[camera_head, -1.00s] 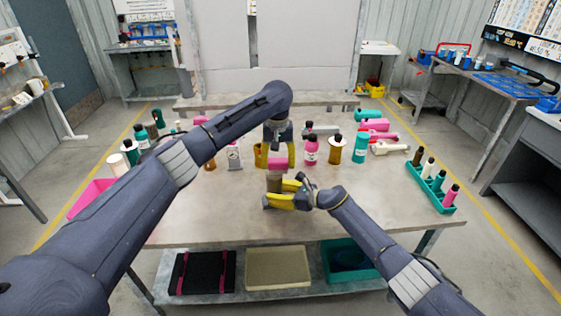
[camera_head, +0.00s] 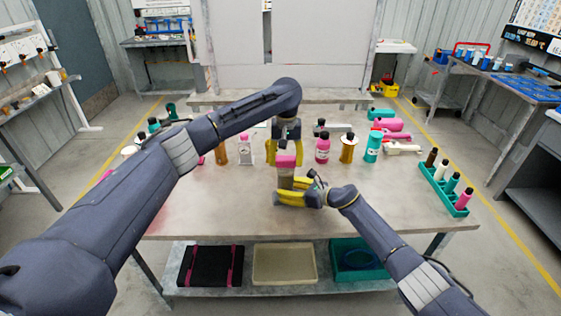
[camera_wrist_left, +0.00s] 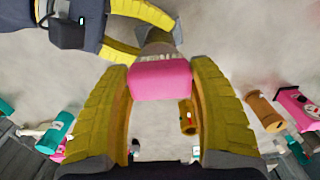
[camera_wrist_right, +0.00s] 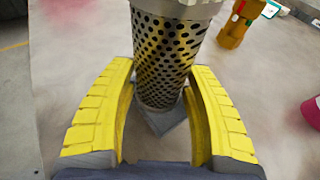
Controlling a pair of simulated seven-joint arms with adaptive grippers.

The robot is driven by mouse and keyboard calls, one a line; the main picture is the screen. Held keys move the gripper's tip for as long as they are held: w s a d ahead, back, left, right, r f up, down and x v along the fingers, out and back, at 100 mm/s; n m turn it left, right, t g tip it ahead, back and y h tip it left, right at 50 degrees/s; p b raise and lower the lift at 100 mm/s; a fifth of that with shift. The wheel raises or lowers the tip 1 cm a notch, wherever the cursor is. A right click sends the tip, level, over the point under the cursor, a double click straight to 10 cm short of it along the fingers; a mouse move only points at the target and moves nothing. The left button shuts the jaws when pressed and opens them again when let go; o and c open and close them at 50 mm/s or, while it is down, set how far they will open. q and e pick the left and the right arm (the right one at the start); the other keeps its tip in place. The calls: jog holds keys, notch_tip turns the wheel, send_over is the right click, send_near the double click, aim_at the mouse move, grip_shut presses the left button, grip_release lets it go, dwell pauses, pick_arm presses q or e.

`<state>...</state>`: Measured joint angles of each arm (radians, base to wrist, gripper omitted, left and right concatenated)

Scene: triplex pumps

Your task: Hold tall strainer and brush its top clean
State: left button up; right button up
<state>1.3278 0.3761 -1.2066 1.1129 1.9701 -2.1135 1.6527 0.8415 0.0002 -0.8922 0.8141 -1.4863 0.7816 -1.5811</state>
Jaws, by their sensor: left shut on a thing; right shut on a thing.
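The tall strainer (camera_head: 285,177) is an upright metal cylinder with many round holes, large in the right wrist view (camera_wrist_right: 168,52). My right gripper (camera_head: 293,195) is around its lower part and shut on it, with yellow fingers on both sides (camera_wrist_right: 160,112). The brush (camera_head: 286,161) shows as a pink block between the fingers of my left gripper (camera_head: 285,154), which is shut on it. In the left wrist view the pink block (camera_wrist_left: 160,80) covers most of the strainer's top.
Behind the grippers stand several bottles, including a pink one (camera_head: 322,150), an amber one (camera_head: 347,150) and a teal one (camera_head: 372,149). A green rack (camera_head: 456,201) of bottles stands at the table's right edge. The table (camera_head: 235,213) is clear in front.

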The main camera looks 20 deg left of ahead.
aim_at(295, 155)
pick_arm(q)
jog(key=w+d, duration=0.2)
jog(key=shift+d, duration=0.3)
notch_tip(295, 155, up, 3)
jog(key=shift+a+r, duration=0.1)
pick_arm(e)
jog(key=shift+a, duration=0.1)
pick_arm(q)
jog(key=shift+r, duration=2.45)
pick_arm(e)
jog(key=o, duration=0.9)
